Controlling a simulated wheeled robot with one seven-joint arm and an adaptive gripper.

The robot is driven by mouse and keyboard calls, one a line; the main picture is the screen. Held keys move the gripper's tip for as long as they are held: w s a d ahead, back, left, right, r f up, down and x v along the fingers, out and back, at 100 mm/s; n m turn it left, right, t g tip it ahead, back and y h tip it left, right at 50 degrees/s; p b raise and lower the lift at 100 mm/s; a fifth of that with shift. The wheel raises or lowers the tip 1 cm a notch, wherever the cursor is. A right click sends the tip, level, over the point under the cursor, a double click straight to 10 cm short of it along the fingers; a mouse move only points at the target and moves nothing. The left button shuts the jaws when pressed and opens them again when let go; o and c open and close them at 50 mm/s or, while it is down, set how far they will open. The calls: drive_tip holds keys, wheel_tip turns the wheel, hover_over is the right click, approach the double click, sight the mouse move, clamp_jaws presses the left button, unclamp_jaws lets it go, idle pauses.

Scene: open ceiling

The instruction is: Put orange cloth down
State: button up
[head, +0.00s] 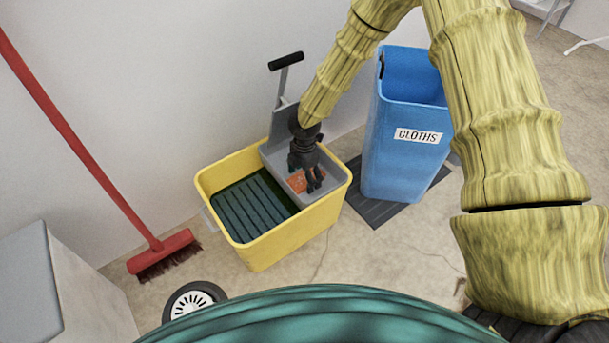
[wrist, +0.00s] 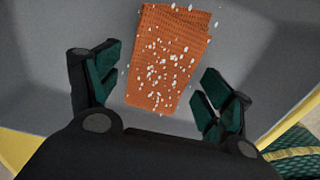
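The orange cloth (wrist: 160,55) lies flat in the grey wringer basket (head: 273,157) of the yellow mop bucket (head: 265,252). White specks show over the cloth in the wrist view. Part of the cloth (head: 297,181) also shows in the head view, just beside my gripper's fingers. My gripper (head: 308,183) points down into the basket. In the wrist view my gripper (wrist: 160,93) has its fingers spread wide, one at each side of the cloth, with nothing between the pads. The cloth appears to lie beyond the fingertips.
A blue bin (head: 400,160) labelled CLOTHS stands right of the bucket on a dark mat (head: 370,210). A red broom (head: 160,250) leans on the wall at left. A grey box-like unit (head: 60,285) stands at lower left. Bare floor lies in front of the bin.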

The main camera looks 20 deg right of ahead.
drive_tip(key=shift+r, duration=0.1)
wheel_tip(320, 180, up, 12)
drive_tip(key=p, duration=0.5)
drive_tip(key=shift+c, duration=0.3)
idle(1.0)
